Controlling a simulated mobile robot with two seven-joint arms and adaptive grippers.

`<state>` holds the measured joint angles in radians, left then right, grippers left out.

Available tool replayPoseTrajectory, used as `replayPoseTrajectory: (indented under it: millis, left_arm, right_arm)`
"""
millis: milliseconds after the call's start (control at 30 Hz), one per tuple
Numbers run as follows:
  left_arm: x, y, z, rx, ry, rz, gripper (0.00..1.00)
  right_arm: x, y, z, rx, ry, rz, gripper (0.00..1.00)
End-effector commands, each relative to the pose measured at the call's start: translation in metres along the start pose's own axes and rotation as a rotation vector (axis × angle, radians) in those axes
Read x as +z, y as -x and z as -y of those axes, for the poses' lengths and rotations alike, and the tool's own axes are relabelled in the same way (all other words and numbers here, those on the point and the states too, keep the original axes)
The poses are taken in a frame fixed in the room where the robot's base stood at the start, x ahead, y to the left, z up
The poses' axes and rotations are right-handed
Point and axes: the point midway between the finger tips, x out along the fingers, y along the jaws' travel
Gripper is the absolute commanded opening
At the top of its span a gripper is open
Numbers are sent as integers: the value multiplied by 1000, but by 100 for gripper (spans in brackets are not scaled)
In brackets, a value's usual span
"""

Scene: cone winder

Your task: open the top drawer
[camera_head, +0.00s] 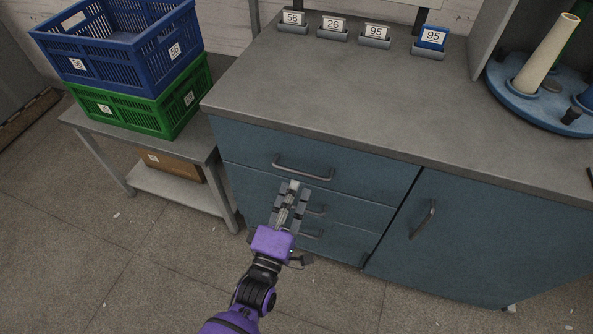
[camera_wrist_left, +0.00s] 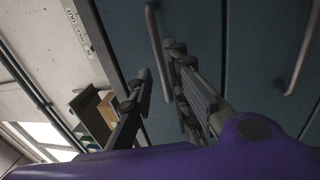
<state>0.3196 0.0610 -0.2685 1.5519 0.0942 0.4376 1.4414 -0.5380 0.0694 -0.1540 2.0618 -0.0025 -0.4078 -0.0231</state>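The top drawer (camera_head: 345,172) is the uppermost blue front of the cabinet and looks shut. Its grey bar handle (camera_head: 312,178) runs across the front. My left gripper (camera_head: 296,188) is just in front of and below this handle, fingers pointing at the cabinet. In the left wrist view a clear gap shows between the two fingers (camera_wrist_left: 159,62), so the gripper is open and empty. The handle (camera_wrist_left: 153,30) passes close to the fingertips there; I cannot tell whether they touch. The right gripper is not in view.
Two lower drawers have handles (camera_head: 312,209) partly hidden by my gripper. A cabinet door (camera_head: 470,230) is at the right. Blue (camera_head: 125,60) and green (camera_head: 185,105) crates stand on a side table (camera_head: 95,125) at the left. Floor in front is clear.

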Motion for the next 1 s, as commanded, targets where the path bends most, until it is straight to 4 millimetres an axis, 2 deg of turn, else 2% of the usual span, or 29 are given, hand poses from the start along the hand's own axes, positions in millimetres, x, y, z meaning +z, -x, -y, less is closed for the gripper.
replayPoseTrajectory:
  millis: [33, 200, 400, 700, 733, 867, 1000]
  left_arm:
    - [0, -11, -2, 3, 1, -1, 17]
    - [0, -38, -2, 2, -1, 0, 17]
    - [0, -58, 0, 0, -1, -1, 17]
    - [0, -60, 0, -1, -2, -1, 17]
    - [0, -60, 0, -1, -2, -1, 16]
    - [0, -60, 0, -1, -2, -1, 0]
    - [0, -60, 0, -1, -2, -1, 0]
  right_arm:
    - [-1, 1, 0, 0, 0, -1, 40]
    - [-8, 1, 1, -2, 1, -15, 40]
    - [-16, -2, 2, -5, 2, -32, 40]
    - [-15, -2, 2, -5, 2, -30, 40]
    - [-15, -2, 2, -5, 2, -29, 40]
    - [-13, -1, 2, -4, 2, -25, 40]
    - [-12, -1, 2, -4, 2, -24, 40]
